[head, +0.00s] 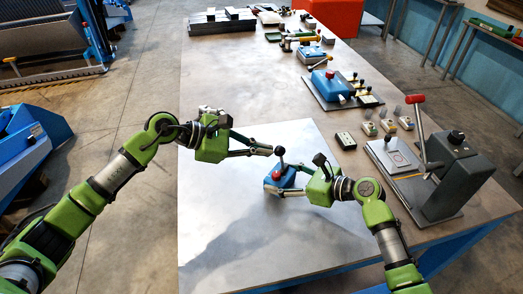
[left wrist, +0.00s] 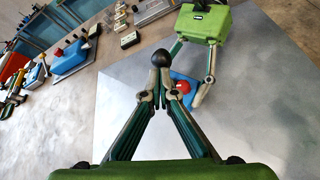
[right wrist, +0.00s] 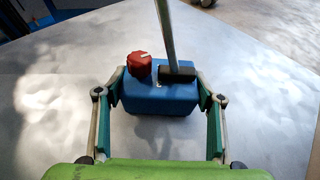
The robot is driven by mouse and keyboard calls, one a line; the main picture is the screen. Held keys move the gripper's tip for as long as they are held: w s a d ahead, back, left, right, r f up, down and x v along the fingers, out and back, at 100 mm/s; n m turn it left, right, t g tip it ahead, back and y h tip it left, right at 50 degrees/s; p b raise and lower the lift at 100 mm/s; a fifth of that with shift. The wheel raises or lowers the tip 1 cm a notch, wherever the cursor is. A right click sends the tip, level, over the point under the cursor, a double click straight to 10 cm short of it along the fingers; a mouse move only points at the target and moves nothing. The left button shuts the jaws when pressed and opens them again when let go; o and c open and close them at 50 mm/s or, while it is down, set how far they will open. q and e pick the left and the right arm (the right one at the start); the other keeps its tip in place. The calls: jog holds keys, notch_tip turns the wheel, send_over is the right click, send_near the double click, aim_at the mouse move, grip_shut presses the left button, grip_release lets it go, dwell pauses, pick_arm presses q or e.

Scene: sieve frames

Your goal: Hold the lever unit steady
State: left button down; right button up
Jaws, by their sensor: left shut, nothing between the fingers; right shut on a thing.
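The lever unit (head: 272,180) is a small blue box with a red knob (right wrist: 139,65) and a thin metal lever (right wrist: 165,32) topped by a black ball (head: 279,150). It stands on the pale sheet on the table. My right gripper (right wrist: 160,97) is shut on the box, one finger at each side. My left gripper (head: 271,150) is shut and empty, its tips beside the black ball. In the left wrist view its fingertips (left wrist: 156,96) meet just below the ball (left wrist: 161,58) in the picture and partly hide the box; contact cannot be told.
A grey lever press (head: 455,175) with a red handle stands at the right table edge. A larger blue device (head: 332,86) is farther back. The pale sheet (head: 225,225) is clear at front left.

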jog(key=shift+s, duration=0.1)
pick_arm(q)
jog(key=w+d+r+n+g+y, duration=0.1)
jog(key=w+d+g+y, duration=0.1)
jog(key=w+d, duration=0.2)
jog(key=w, duration=0.3)
dwell(0.4)
jog(key=shift+a+r, duration=0.1)
jog(key=shift+r, duration=0.1)
jog(key=shift+r, duration=0.75)
